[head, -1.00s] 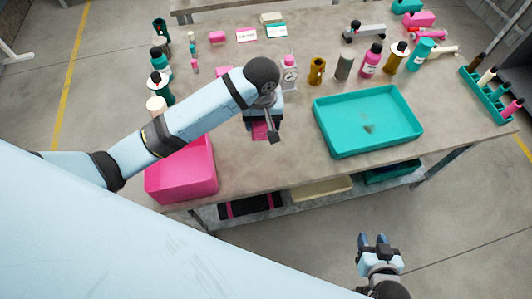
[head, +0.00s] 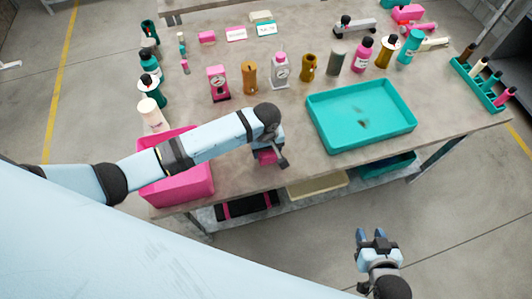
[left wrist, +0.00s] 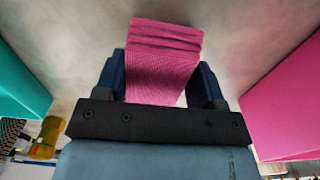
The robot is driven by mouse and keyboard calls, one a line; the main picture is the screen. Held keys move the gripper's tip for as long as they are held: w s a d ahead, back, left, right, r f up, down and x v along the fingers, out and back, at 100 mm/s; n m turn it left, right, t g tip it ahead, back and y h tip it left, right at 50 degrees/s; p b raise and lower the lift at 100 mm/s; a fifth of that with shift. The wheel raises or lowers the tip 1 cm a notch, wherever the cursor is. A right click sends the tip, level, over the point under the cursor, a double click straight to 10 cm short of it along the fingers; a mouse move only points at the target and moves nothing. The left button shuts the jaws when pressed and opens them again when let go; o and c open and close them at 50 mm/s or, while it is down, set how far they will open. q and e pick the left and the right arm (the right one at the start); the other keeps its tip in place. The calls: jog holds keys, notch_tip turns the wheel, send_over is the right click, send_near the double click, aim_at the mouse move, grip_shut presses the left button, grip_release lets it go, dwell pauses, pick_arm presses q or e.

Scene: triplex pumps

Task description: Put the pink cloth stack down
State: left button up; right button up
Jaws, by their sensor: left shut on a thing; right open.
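The pink cloth stack (left wrist: 162,65) is a folded, layered block between the two dark fingers of my left gripper (left wrist: 162,85) in the left wrist view. My left gripper is shut on it. In the head view only a small part of the pink cloth stack (head: 266,156) shows under my left gripper (head: 268,160), near the table's front edge. I cannot tell whether the cloth touches the table (head: 240,180). My right gripper (head: 371,238) is open and empty, in front of the table over the floor.
A pink bin (head: 185,185) is left of my left gripper, partly behind my arm. A teal tray (head: 362,140) lies to the right. Several bottles and gauges, among them a pink gauge (head: 217,85), stand behind. Bare tabletop lies between the bin and the tray.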

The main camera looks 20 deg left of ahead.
aim_at(266, 155)
pick_arm(q)
notch_tip(266, 155, down, 3)
jog(key=shift+f, duration=0.3)
jog(key=o, duration=0.9)
jog(key=shift+f, duration=0.15)
notch_tip(266, 155, up, 12)
jog(key=shift+r, duration=0.2)
jog(key=shift+f, duration=0.1)
